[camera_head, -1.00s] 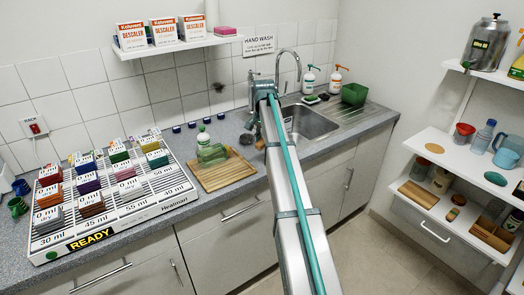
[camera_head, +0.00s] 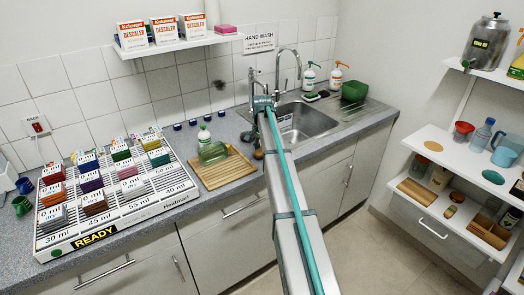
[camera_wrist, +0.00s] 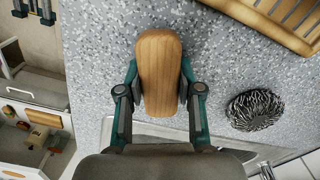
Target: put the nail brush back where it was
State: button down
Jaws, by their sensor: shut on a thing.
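The nail brush (camera_wrist: 159,70) has a pale wooden, rounded back that fills the middle of the wrist view. My gripper (camera_wrist: 160,92) is shut on its sides, one teal finger on each side. The brush is over the speckled grey worktop, close to its front edge. Its bristles are hidden beneath it, and I cannot tell whether it touches the worktop. In the head view my arm hides most of the gripper; the brush end (camera_head: 258,154) shows just left of the arm, between the bamboo tray and the sink.
A dark wire scourer (camera_wrist: 254,109) lies on the worktop beside the brush, apart from it. The slatted bamboo tray (camera_head: 235,172) with a green bottle is to the left. The sink (camera_head: 308,121) and tap are to the right. Bare worktop surrounds the brush.

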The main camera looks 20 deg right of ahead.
jog(key=shift+f, duration=0.2)
jog(key=c, duration=0.7)
grip_release()
jog(key=shift+c, duration=0.2)
jog(key=shift+r, duration=0.1)
notch_tip(320, 180, up, 12)
jog(key=b, duration=0.2)
jog(key=shift+d, duration=0.1)
